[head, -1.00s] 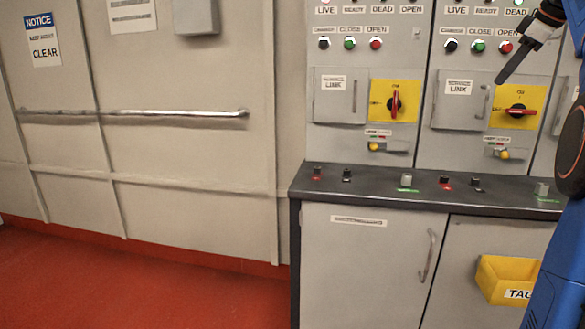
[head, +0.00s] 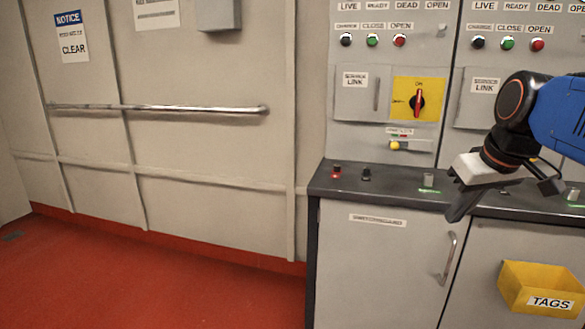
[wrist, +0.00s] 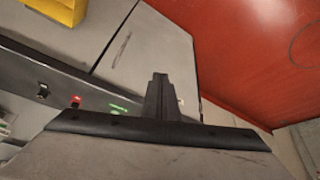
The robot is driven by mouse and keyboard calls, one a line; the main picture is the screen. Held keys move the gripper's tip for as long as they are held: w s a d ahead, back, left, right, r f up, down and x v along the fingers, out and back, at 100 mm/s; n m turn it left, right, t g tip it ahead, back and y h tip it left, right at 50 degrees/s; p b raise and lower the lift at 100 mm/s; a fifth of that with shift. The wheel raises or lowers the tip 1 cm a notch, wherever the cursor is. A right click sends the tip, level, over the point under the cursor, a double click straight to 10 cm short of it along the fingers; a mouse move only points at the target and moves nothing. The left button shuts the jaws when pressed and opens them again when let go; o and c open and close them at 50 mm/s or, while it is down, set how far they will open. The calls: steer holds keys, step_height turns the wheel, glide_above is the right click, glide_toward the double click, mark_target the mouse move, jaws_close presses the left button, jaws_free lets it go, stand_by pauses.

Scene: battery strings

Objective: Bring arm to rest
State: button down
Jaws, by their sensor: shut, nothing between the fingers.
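My blue arm (head: 562,112) reaches in from the right edge in the head view, in front of the right control panel. My gripper (head: 460,205) hangs at its end, pointing down and left, in front of the black counter's edge. In the wrist view my gripper (wrist: 159,92) shows its dark fingers close together, with nothing between them. The fingers look clear of the cabinet.
The black counter (head: 395,191) carries small switches and lights. Above it are panels with a yellow rotary switch plate (head: 430,85). A yellow TAGS bin (head: 515,292) hangs on the cabinet front. A handrail (head: 190,108) runs along the left wall. Red floor (head: 150,285) is open at left.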

steer(key=s+a+f+m, duration=0.1)
steer(key=s+a+f, duration=0.1)
steer(key=s+f, duration=0.5)
steer(key=s+a+f+m, duration=0.1)
steer(key=s+f, duration=0.5)
steer(key=f, duration=0.6)
steer(key=shift+s+a+f, duration=0.3)
steer(key=shift+s+a, duration=0.1)
steer(key=shift+a, duration=0.35)
steer(key=shift+d, duration=0.1)
